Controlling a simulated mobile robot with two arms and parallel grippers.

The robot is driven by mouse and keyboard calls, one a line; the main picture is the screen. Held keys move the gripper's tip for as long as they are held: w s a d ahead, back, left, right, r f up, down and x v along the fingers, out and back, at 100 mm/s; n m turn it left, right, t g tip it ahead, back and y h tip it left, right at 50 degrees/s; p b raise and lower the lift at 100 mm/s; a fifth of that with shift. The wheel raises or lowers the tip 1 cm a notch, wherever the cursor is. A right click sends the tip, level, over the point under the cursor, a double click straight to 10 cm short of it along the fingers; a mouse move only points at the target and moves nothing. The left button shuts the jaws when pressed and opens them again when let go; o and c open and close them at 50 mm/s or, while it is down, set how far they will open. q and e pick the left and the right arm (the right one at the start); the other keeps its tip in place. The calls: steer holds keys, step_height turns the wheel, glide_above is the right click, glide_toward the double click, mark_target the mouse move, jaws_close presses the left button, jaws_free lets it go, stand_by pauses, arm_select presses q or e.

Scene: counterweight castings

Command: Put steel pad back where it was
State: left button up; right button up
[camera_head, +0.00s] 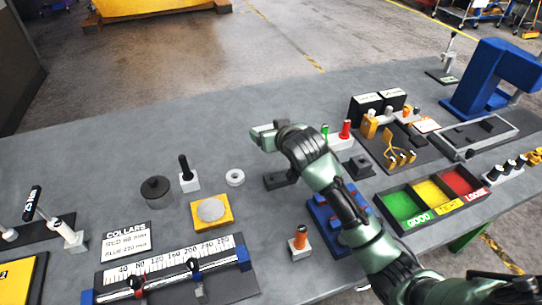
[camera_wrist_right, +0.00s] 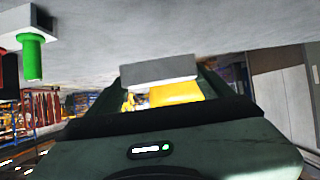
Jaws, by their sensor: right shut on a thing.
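My right gripper (camera_head: 258,135) is above the middle of the bench, its arm coming in from the lower right. In the right wrist view it is shut on a flat grey block (camera_wrist_right: 160,69), likely the steel pad, held across the fingertips. In the head view the hand mostly hides that block. A dark flat block (camera_head: 281,179) lies on the bench below the hand, partly covered by the arm. A yellow square base with a round grey disc (camera_head: 211,210) stands to the lower left. My left gripper is out of view.
A white ring (camera_head: 235,177), a dark round weight (camera_head: 156,189) and a black-handled stand (camera_head: 187,181) are left of the hand. A red and green peg stand (camera_head: 341,142) is close on the right. Sorting bins (camera_head: 405,209) are farther right. The bench's far left is clear.

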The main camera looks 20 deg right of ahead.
glide_above(271, 165)
step_height(271, 165, down, 6)
steer(key=shift+w+d+r, duration=0.1)
steer(key=shift+r, duration=0.15)
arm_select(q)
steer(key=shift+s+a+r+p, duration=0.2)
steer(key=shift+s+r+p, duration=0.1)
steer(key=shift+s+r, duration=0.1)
arm_select(e)
steer(key=shift+f, duration=2.25)
steer(key=shift+f, duration=0.1)
steer(key=o, duration=2)
steer(key=shift+f, duration=0.15)
steer(key=b+v, duration=0.1)
steer(key=v, duration=0.6)
steer(key=shift+s+r, duration=0.25)
steer(key=shift+s, duration=0.1)
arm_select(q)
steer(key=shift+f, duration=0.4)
